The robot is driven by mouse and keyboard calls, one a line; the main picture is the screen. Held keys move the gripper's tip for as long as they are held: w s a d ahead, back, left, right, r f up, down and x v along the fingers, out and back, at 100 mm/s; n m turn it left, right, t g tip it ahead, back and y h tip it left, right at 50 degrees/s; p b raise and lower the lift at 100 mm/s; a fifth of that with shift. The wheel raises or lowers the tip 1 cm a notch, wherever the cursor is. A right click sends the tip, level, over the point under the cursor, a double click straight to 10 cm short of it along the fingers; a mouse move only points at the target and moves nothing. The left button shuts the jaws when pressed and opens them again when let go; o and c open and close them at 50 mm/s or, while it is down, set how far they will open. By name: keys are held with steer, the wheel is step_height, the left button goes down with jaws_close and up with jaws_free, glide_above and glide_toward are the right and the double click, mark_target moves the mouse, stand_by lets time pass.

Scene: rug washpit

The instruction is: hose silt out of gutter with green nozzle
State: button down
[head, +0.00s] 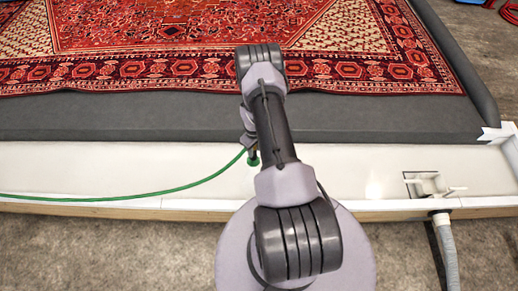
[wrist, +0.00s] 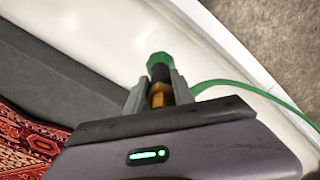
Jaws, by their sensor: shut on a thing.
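The green nozzle (wrist: 160,62) has a green tip, a dark neck and a brass body. My gripper (wrist: 158,92) is shut on its brass body, one finger on each side. In the head view the nozzle (head: 253,161) shows as a small green end below my arm, over the gutter. A green hose (head: 130,195) runs from it to the left. The white gutter (head: 90,165) crosses the head view between the grey pit floor and the wooden edge. I make out no clear silt; my arm hides part of the gutter.
A patterned red rug (head: 150,60) lies on the grey pit floor (head: 120,115). At the gutter's right end is a drain opening with a white fitting (head: 426,184) and a grey corrugated hose (head: 445,245). A grey raised border (head: 450,60) bounds the right side.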

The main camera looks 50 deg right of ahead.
steer(key=w+a+r+p, duration=0.2)
steer(key=w+a+r, duration=0.1)
steer(key=w+r, duration=0.1)
steer(key=shift+a, duration=0.15)
stand_by(0.9)
